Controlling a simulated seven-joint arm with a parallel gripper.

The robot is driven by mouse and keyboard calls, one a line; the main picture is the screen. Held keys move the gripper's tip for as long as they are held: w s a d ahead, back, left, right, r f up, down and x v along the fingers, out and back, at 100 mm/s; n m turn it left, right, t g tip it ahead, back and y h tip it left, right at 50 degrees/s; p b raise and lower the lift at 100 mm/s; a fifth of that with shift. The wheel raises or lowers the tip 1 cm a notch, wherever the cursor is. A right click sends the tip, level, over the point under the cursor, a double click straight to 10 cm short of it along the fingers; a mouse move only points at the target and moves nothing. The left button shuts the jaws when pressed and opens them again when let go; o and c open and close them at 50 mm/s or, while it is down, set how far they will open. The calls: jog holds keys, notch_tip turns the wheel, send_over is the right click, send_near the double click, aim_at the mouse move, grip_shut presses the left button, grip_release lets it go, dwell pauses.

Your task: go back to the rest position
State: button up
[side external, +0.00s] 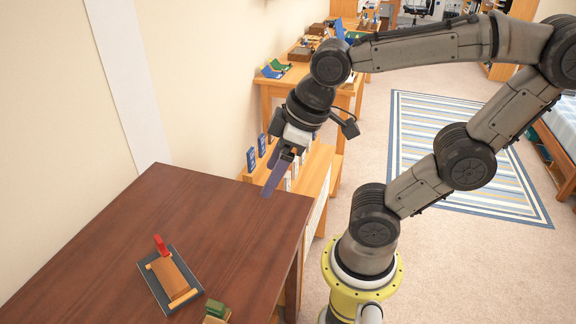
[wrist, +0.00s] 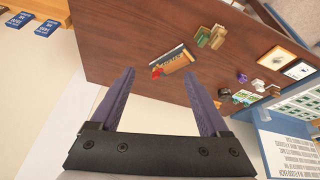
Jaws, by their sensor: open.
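My gripper (side external: 268,190) hangs above the far right corner of the dark wooden table in the side view. In the wrist view its two purple fingers (wrist: 165,85) are spread apart with nothing between them. On the table (side external: 110,225) lies a dark board with a wooden piece (side external: 172,276) and a small red block (side external: 160,244) at its far end. The same wooden piece shows in the wrist view (wrist: 176,62), well away from the fingers.
A green and tan object (side external: 217,311) sits at the table's near edge. The wrist view shows more small items and framed pictures (wrist: 277,58) on the table. A low wooden shelf with blue boxes (side external: 251,160) stands behind the table. The table's middle is clear.

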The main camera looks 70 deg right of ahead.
jog(key=m, duration=0.1)
jog(key=s+d+m, duration=0.1)
jog(key=s, duration=0.1)
jog(key=shift+s+d+r+m+t, duration=0.2)
jog(key=shift+s+d+m+t, duration=0.05)
jog(key=shift+m+t, duration=0.15)
dwell(1.0)
